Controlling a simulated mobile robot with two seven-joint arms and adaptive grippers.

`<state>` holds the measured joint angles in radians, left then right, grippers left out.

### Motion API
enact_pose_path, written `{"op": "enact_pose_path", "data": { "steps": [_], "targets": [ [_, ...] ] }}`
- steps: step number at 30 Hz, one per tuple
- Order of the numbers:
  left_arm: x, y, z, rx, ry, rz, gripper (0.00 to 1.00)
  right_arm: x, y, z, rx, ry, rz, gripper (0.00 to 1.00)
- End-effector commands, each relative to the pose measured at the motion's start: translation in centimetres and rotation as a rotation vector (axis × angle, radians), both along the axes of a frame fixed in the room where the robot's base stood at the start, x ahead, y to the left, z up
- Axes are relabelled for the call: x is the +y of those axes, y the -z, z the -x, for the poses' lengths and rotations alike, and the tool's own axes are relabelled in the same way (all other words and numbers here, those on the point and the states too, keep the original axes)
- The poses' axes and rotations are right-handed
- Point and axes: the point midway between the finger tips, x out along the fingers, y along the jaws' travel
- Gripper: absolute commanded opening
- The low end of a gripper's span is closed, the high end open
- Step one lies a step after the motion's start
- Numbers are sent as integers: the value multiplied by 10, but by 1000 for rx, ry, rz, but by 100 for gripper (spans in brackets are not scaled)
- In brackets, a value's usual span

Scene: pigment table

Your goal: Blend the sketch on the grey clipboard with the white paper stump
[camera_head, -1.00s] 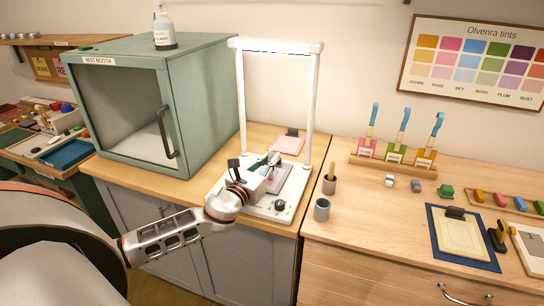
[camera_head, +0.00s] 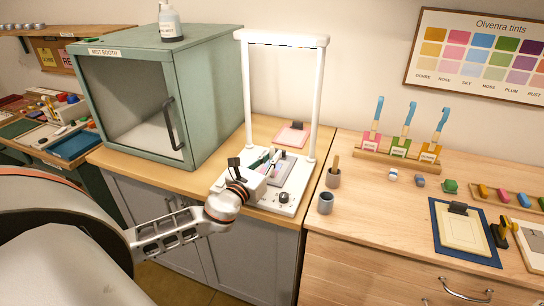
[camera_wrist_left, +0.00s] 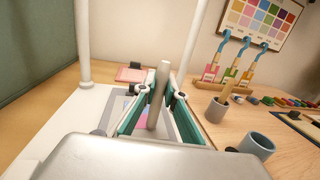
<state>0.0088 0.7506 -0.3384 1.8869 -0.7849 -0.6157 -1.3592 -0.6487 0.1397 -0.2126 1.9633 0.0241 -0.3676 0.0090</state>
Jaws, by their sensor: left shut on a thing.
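My left gripper (camera_head: 268,161) is shut on the white paper stump (camera_wrist_left: 158,92), which looks pale grey and stands nearly upright, tilted slightly, between the green-sided fingers in the left wrist view. The grey clipboard (camera_head: 297,176) lies on the white stand's base, under and just beyond the gripper. Its sketch (camera_wrist_left: 143,116) shows pink and bluish patches between the fingers. The stump's lower end is over the sketch; I cannot tell whether it touches. Much of the clipboard is hidden by my gripper. My right gripper is not in view.
The white stand (camera_head: 317,100) has two posts and a top bar around the work. A pink clipboard (camera_head: 293,134) lies behind it. The green mist booth (camera_head: 205,90) is close on the left.

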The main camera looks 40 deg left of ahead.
Motion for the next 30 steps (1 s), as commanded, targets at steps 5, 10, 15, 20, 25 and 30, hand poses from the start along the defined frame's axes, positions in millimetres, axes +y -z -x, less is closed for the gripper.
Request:
{"op": "enact_pose_path", "data": {
  "steps": [5, 10, 15, 20, 25, 30],
  "targets": [
    [3, 0, -11, 0, -2, 0, 2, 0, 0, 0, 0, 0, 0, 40],
    [4, 0, -17, 1, 0, 1, 2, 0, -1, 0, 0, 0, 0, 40],
    [5, 0, -21, 0, 0, 1, 2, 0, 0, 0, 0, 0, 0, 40],
    [7, 0, -31, 0, -1, 0, 2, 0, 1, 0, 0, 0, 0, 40],
    [9, 1, -38, 1, -1, 0, 2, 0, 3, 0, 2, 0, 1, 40],
    [10, 0, -41, 1, 0, 1, 2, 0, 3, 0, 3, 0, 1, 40]
  ]
}}
